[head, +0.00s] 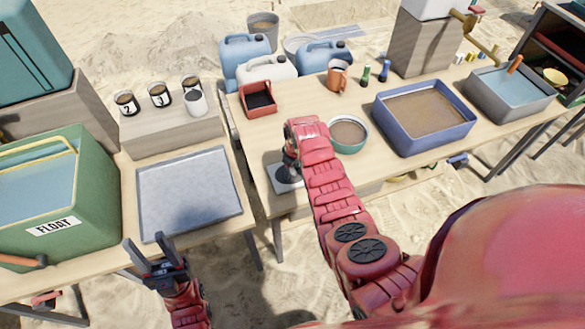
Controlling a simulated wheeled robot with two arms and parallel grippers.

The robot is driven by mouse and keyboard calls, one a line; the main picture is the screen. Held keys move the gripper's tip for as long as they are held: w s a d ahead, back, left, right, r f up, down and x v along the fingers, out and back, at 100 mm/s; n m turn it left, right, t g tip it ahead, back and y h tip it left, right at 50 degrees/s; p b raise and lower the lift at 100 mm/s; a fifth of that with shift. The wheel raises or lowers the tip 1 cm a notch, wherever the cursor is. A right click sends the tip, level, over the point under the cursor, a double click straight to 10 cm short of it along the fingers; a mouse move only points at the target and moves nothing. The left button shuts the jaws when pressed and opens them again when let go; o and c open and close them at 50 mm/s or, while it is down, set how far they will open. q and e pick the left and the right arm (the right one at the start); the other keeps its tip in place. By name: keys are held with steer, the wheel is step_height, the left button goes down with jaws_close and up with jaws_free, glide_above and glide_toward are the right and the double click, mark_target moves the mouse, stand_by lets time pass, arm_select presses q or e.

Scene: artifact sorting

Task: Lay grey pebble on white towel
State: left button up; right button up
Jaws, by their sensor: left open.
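A small flat whitish cloth, which looks like the white towel (278,184), lies at the front left corner of the right table. My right gripper (289,173) points down right over it, with its dark fingers at or just above the cloth. The fingers are small and partly hidden by my red arm, so I cannot tell whether they are open or hold something. I cannot make out the grey pebble. My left gripper (158,250) is open and empty, in front of the grey tray's near edge.
The grey tray (190,190) lies on the left table beside the green FLOAT tub (85,195). A red scoop-like tray (258,98), teal bowl (348,133) and blue sand-filled bin (425,110) stand on the right table. A gap separates the tables.

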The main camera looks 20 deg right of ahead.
steer(key=shift+o, duration=0.6)
steer(key=shift+r, duration=0.1)
